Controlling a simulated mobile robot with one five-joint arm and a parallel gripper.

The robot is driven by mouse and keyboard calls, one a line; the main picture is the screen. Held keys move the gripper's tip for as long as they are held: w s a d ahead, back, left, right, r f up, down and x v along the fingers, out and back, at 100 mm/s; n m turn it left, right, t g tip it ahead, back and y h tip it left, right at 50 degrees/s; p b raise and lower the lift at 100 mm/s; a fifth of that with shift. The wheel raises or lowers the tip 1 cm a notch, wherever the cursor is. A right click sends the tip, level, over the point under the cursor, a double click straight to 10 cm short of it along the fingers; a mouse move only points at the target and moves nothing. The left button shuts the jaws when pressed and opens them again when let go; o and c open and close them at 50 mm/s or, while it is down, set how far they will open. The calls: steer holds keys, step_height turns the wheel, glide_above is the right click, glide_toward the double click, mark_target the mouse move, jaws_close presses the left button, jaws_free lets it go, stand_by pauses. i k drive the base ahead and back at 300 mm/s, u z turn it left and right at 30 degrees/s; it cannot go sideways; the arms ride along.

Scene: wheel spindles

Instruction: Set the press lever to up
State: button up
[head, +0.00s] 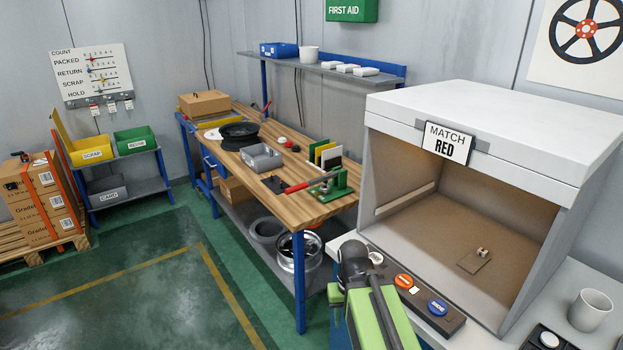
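A small green press (339,184) stands at the near right corner of the wooden workbench. Its lever, with a long red part (308,184), reaches left from the press, low over the bench top and close to level. A dark piece (272,185) lies at the lever's left end; I cannot tell whether it is joined to it. My green and dark arm rises from the bottom of the head view, in front of and below the press and well apart from it. My gripper's fingers do not show.
The workbench (230,152) also carries a grey bin (261,158), a black wheel rim (239,131), upright coloured plates and a cardboard box (204,103). A white booth (490,130) marked MATCH RED stands right, with a button panel (425,300) before it. Green floor lies open left.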

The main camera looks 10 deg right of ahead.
mark_target(324, 178)
steer(key=z, duration=0.4)
steer(key=k, duration=1.05)
steer(key=u, duration=0.05)
steer(key=i, duration=1.65)
steer(key=u, duration=1.7)
steer(key=i, duration=1.05)
steer(key=u, duration=0.8)
steer(key=i, duration=0.55)
steer(key=z, duration=0.2)
steer(key=k, duration=0.55)
steer(key=u, duration=0.1)
